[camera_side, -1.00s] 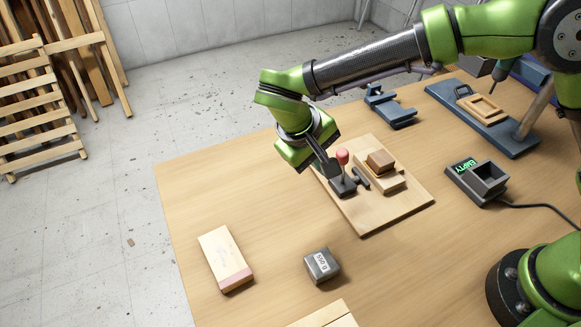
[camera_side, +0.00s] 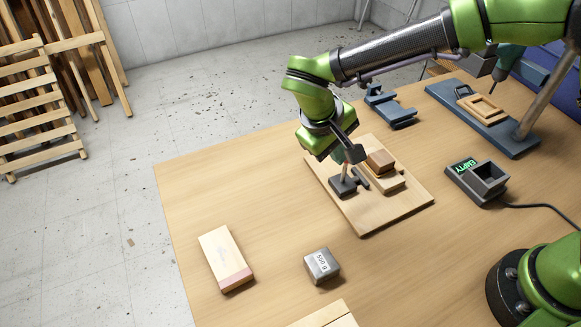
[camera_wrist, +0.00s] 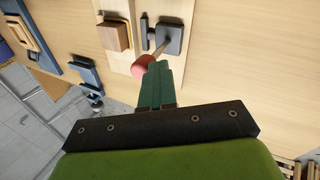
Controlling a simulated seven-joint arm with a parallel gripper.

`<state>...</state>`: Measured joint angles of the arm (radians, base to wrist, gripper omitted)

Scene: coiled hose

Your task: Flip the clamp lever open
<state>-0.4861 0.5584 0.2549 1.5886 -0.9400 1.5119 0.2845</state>
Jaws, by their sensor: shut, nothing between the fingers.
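The clamp stands on a wooden board (camera_side: 370,217). Its dark base (camera_side: 343,188) carries a thin lever (camera_side: 345,172), whose upper end is hidden behind my gripper in the side view. In the wrist view the lever's red knob (camera_wrist: 142,67) shows beside the tips of my gripper (camera_wrist: 159,66), very close or touching; I cannot tell which. The lever leans from the dark base (camera_wrist: 170,38) toward the knob. My gripper's green fingers are together and hold nothing. A wooden block (camera_side: 380,160) sits beside the clamp on the board.
A metal weight (camera_side: 322,265) and a pale wooden block (camera_side: 226,258) lie at the front. A grey box with an "EMPTY" display (camera_side: 477,180) stands at right. A blue clamp (camera_side: 391,107) and a blue stand (camera_side: 485,125) are behind. The table's left side is clear.

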